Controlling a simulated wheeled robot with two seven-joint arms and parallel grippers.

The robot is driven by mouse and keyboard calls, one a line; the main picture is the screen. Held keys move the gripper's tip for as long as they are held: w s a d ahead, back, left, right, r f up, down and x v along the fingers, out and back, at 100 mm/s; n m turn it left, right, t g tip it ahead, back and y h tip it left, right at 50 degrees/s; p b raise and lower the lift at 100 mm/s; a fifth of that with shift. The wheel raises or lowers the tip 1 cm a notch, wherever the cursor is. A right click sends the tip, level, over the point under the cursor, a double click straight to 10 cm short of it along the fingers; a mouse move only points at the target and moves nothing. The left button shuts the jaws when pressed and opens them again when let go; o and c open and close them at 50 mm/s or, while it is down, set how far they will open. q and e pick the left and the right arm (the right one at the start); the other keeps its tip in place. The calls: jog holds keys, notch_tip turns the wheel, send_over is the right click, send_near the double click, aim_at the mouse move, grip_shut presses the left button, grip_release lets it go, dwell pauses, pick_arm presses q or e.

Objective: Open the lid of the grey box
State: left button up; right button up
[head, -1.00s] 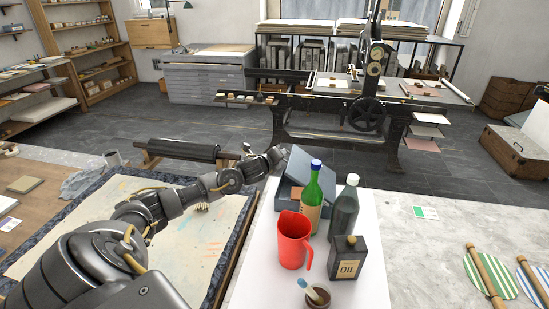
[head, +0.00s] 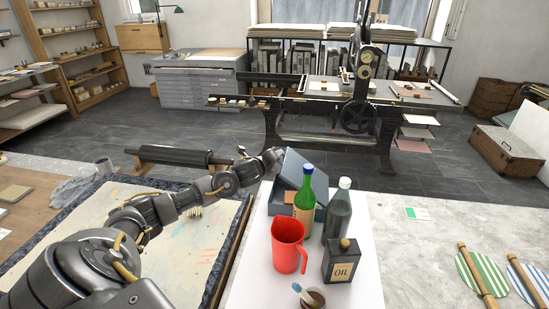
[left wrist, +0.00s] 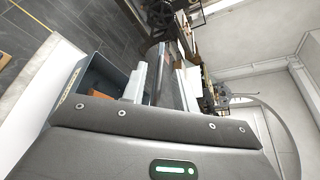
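The grey box (head: 284,209) stands on the white sheet, behind the bottles and the red jug. Its lid (head: 293,168) is raised and tilted up, and the box is open. In the left wrist view the open box (left wrist: 98,77) shows its inside, with something orange-brown in it. My left gripper (head: 273,156) is at the upper left edge of the lid, very near or touching it. In the left wrist view its pale fingers (left wrist: 138,84) reach to the lid. I cannot tell whether they are shut on it. My right gripper is out of view.
A green bottle (head: 304,207), a dark bottle (head: 338,214), a red jug (head: 287,245), an oil can (head: 341,261) and a small pot with a brush (head: 311,299) crowd the front of the box.

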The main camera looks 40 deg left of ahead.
pick_arm(q)
jog(key=b+v, duration=0.2)
jog(key=v, duration=0.9)
jog(key=shift+a, duration=0.15)
